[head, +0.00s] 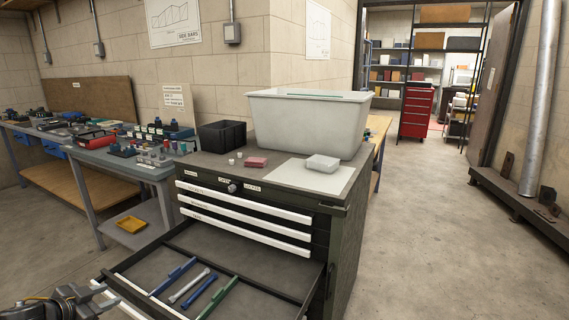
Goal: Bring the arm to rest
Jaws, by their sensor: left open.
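My left gripper (99,294) is at the bottom left corner of the head view, close to the left front corner of an open drawer (235,250). Its jaws are open and I see nothing between them. Most of the left arm is cut off by the picture edge. I cannot tell whether the gripper touches the drawer front. My right gripper is not in view.
The drawer belongs to a dark cabinet (345,240) and holds blue, grey and green tools. A cluttered bench (125,160) is left.

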